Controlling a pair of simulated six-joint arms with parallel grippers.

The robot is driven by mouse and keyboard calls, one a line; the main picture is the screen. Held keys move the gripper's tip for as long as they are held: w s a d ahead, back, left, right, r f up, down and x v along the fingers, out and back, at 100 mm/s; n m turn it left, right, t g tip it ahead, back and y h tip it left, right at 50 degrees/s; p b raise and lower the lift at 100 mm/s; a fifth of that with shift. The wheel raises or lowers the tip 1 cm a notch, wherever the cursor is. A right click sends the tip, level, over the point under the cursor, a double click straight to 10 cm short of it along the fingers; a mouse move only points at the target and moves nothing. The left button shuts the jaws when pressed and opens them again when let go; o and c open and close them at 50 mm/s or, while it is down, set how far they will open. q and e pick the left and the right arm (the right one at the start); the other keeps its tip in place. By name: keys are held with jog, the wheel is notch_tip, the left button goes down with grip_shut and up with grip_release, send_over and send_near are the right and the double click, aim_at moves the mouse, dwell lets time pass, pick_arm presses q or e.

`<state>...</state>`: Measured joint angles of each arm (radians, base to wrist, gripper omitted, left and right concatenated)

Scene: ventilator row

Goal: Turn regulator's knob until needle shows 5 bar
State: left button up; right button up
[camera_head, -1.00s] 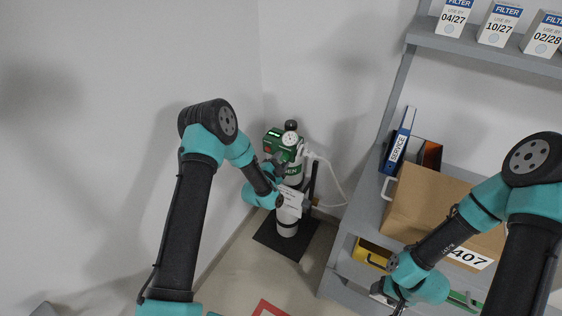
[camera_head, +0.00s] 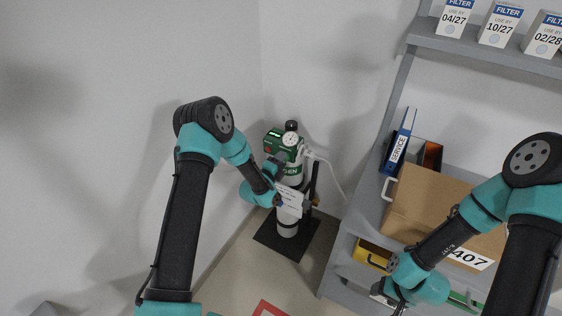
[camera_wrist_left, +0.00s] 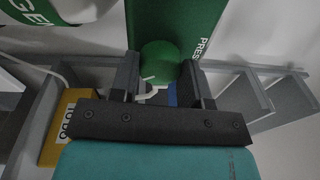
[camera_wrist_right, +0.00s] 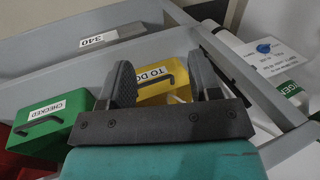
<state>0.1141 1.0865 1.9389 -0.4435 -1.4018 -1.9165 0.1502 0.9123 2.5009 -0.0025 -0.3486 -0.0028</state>
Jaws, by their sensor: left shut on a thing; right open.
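The green regulator (camera_head: 276,144) sits at the top of a gas cylinder (camera_head: 287,229) in the corner, in the head view. My right gripper (camera_head: 398,302) is open and empty near the shelf, seen too in the right wrist view (camera_wrist_right: 165,85).
A white tag (camera_head: 291,201) hangs by the cylinder, which stands on a dark base plate (camera_head: 268,238). A pale hose runs right of it. The grey shelf (camera_head: 345,252) on the right holds a cardboard box (camera_head: 425,200), a blue binder (camera_head: 401,143) and yellow and green boxes.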

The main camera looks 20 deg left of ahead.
dwell(0.3)
pick_arm(q)
jog(key=o, duration=0.9)
jog(key=v, duration=1.7)
jog(key=shift+s, duration=0.2)
